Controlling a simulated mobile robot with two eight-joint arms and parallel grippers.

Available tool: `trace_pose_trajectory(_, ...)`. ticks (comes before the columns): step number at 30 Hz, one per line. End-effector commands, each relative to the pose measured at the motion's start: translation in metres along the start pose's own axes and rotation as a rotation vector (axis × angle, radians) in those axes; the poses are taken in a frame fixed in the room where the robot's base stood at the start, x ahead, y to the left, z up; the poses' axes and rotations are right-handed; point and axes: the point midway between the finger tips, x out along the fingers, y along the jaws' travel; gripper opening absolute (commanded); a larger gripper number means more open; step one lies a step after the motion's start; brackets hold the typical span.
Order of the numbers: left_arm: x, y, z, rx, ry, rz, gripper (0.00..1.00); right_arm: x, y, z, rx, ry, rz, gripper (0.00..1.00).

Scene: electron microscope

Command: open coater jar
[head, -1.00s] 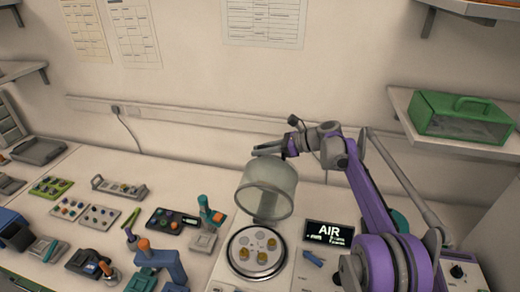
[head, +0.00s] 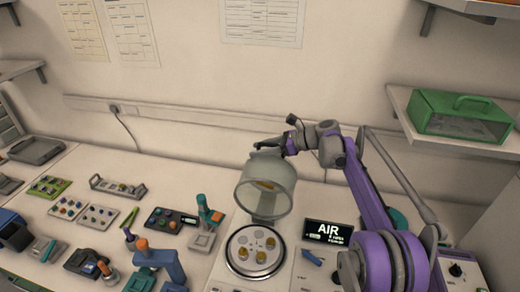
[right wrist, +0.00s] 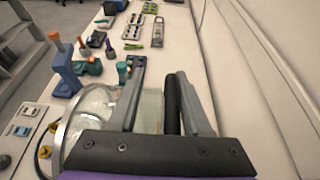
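The coater's clear glass jar (head: 266,182) is raised and tilted, its open rim facing forward and down. It stands apart above the round coater stage (head: 230,262), which holds brass-coloured stubs. My right gripper (head: 266,147) is at the top back of the jar. In the right wrist view, my right gripper's fingers (right wrist: 160,75) are spread, with a dark bar (right wrist: 172,105) between them close to one finger. The glass (right wrist: 95,103) shows beside and below the fingers. I cannot tell whether the fingers touch the jar. My left gripper is not in view.
A black display reading AIR (head: 328,231) stands right of the stage. A blue stand with an orange top (head: 172,265) and small trays and tools lie to the left. The wall is close behind. A green box (head: 462,118) sits on the right shelf.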

Motion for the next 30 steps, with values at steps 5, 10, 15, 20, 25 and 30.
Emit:
trace_pose_trajectory(5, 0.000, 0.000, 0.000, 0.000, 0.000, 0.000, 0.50, -0.006, 0.000, 0.000, 0.001, -0.001, -0.002, 0.47)
trace_pose_trajectory(10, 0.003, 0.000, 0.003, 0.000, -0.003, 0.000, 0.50, -0.033, -0.001, -0.001, 0.002, 0.000, -0.004, 0.47)
trace_pose_trajectory(15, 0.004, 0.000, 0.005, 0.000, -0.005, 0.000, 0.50, -0.069, -0.001, -0.001, 0.002, 0.001, -0.003, 0.47)
trace_pose_trajectory(20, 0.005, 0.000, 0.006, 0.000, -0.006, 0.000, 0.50, -0.094, -0.001, -0.001, 0.001, 0.001, -0.002, 0.47)
trace_pose_trajectory(25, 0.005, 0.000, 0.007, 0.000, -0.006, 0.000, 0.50, -0.107, 0.000, 0.000, 0.001, 0.000, 0.000, 0.47)
trace_pose_trajectory(30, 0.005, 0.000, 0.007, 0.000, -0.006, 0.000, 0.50, -0.109, 0.000, 0.000, 0.000, 0.000, 0.000, 0.47)
